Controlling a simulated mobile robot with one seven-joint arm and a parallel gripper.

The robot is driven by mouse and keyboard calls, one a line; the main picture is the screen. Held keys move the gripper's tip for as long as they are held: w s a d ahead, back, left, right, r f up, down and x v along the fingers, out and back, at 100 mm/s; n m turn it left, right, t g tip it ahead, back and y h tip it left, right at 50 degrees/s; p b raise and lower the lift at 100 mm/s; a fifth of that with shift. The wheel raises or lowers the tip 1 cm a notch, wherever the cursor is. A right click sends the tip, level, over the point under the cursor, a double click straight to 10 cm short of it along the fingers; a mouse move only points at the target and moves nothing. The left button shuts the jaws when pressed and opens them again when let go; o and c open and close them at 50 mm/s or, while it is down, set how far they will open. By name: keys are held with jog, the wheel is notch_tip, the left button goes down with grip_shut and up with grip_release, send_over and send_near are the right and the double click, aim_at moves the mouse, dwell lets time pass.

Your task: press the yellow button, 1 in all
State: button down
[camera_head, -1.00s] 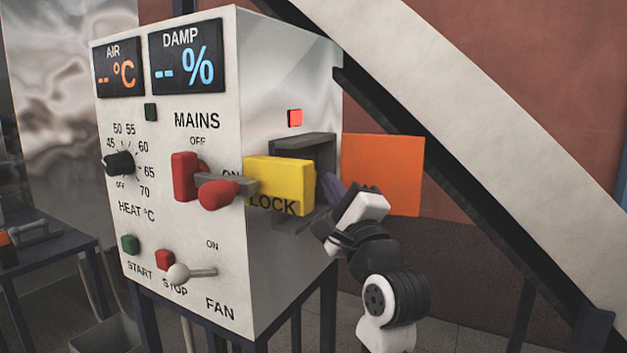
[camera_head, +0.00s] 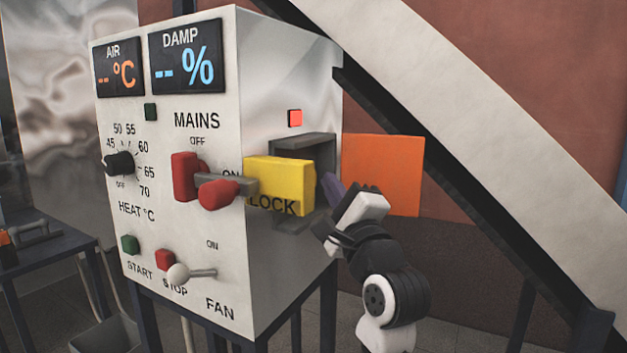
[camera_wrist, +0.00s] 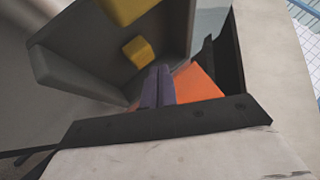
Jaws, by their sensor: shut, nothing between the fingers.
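A yellow block (camera_head: 280,184) sticks out at a grey housing (camera_head: 304,142) on the cabinet's right side, above the LOCK lettering. In the wrist view a small yellow block (camera_wrist: 138,52) sits inside the grey housing (camera_wrist: 75,72), and a larger yellow piece (camera_wrist: 124,9) shows at the top edge. Which of these is the yellow button is unclear. My gripper (camera_head: 333,186) is shut and empty, just right of the large yellow block.
The cabinet front carries red MAINS handles (camera_head: 218,194), a heat dial (camera_head: 119,162), START (camera_head: 130,244) and STOP (camera_head: 165,259) buttons and a FAN lever (camera_head: 180,274). A red light (camera_head: 295,118) is above the housing. An orange panel (camera_head: 390,175) and a slanting beam (camera_head: 470,120) stand behind my arm.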

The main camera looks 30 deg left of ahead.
jog(key=shift+a, duration=0.2)
jog(key=shift+a, duration=0.25)
jog(key=shift+a+p, duration=0.4)
jog(key=shift+a, duration=0.35)
dwell(1.0)
jog(key=shift+d, duration=0.1)
jog(key=shift+w+d+f, duration=0.15)
jog(key=shift+d+f, duration=0.05)
jog(key=shift+d, duration=0.65)
jog(key=d, duration=0.5)
jog(key=shift+d, duration=0.1)
